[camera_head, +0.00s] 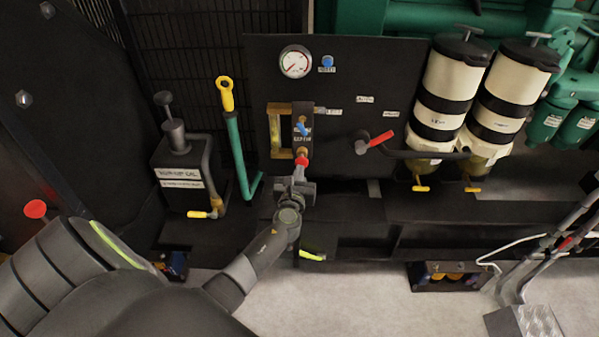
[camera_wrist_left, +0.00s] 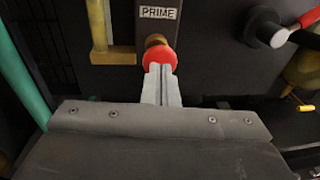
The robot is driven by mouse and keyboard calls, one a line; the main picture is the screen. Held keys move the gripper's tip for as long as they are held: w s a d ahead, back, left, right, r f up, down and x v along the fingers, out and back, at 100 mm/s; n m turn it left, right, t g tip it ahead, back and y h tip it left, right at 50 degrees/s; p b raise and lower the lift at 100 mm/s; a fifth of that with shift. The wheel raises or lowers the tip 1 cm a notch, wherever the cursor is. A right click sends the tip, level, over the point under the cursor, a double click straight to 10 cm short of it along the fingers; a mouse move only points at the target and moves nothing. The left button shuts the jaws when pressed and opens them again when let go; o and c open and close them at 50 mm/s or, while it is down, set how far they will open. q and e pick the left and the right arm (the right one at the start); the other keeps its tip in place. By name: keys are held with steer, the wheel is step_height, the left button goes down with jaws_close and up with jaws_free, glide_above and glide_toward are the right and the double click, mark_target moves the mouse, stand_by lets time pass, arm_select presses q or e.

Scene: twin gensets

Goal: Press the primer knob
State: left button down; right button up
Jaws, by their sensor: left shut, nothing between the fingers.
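The primer knob is a red round knob on a brass stem, below a "PRIME" label on a dark upright plate. It shows in the head view (camera_head: 302,160) and at the top middle of the left wrist view (camera_wrist_left: 160,55). My left gripper (camera_head: 299,173) is shut and empty, its fingertips right at the lower front of the knob. In the left wrist view the fingertips (camera_wrist_left: 161,72) overlap the knob's lower edge; I cannot tell whether they touch it. My right gripper is not in view.
Two filter canisters (camera_head: 452,80) (camera_head: 510,90) hang at right.

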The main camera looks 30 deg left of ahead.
mark_target(302, 160)
arm_select(q)
steer(key=shift+w+a, duration=0.15)
steer(key=shift+w, duration=0.15)
steer(key=shift+r+b+x, duration=0.25)
steer(key=shift+b+x, duration=0.15)
steer(key=shift+x, duration=0.8)
steer(key=shift+a, duration=0.15)
steer(key=shift+s, duration=0.1)
